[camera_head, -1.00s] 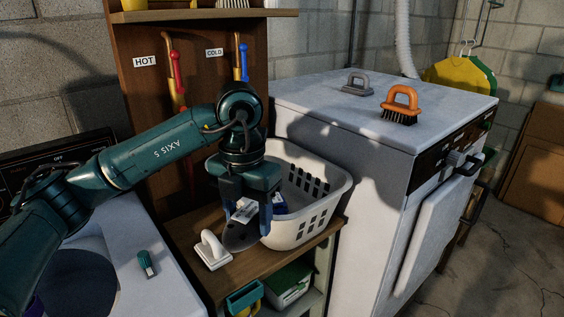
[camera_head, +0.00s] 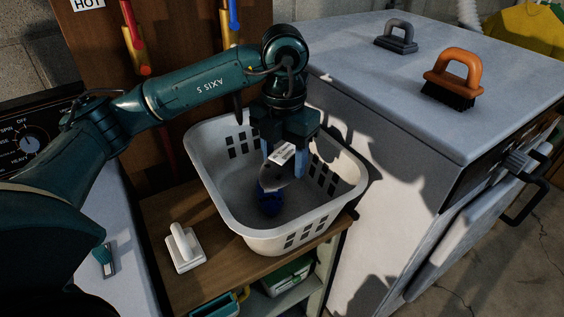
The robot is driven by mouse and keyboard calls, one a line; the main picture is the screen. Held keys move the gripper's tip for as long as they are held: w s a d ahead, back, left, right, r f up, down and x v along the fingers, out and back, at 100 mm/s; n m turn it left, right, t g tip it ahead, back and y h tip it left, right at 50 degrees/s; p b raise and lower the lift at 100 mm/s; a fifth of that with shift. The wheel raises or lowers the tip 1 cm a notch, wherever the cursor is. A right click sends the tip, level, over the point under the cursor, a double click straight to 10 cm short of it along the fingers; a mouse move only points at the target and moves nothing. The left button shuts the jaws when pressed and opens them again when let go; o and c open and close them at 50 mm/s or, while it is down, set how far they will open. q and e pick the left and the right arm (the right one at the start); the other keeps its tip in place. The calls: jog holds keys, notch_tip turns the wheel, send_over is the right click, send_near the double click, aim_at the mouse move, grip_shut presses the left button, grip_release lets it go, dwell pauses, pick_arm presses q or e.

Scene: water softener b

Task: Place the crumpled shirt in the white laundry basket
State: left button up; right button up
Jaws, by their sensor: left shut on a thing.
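The white laundry basket (camera_head: 237,222) stands on the wooden shelf, upright, with slotted sides. My left gripper (camera_head: 285,162) is over the basket's opening, its fingers pointing down inside the rim. It is shut on a small grey piece (camera_head: 277,174) that looks like the crumpled shirt; the fingers and shadow hide part of it. A dark blue thing (camera_head: 269,203) lies low in the basket beneath the gripper; its shape is unclear. I cannot tell whether the grey piece touches it. My right gripper is out of view.
A white-handled brush (camera_head: 184,248) sits on the wooden shelf (camera_head: 205,278) left of the basket. A white machine stands close on the right, with an orange brush (camera_head: 452,78) and a grey brush (camera_head: 396,37) on top. A small green brush (camera_head: 105,261) lies at left.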

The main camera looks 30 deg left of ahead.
aim_at(283, 169)
pick_arm(q)
notch_tip(283, 169, down, 3)
jog(key=shift+s+f, duration=0.1)
notch_tip(283, 169, down, 4)
jog(key=shift+r+p, duration=0.15)
jog(key=shift+p, duration=0.3)
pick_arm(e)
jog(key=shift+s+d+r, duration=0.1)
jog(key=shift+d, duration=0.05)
pick_arm(q)
jog(key=shift+f+b, duration=0.6)
jog(key=shift+b, duration=0.05)
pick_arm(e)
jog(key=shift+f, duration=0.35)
pick_arm(q)
jog(key=o, duration=0.8)
jog(key=shift+o, duration=1.4)
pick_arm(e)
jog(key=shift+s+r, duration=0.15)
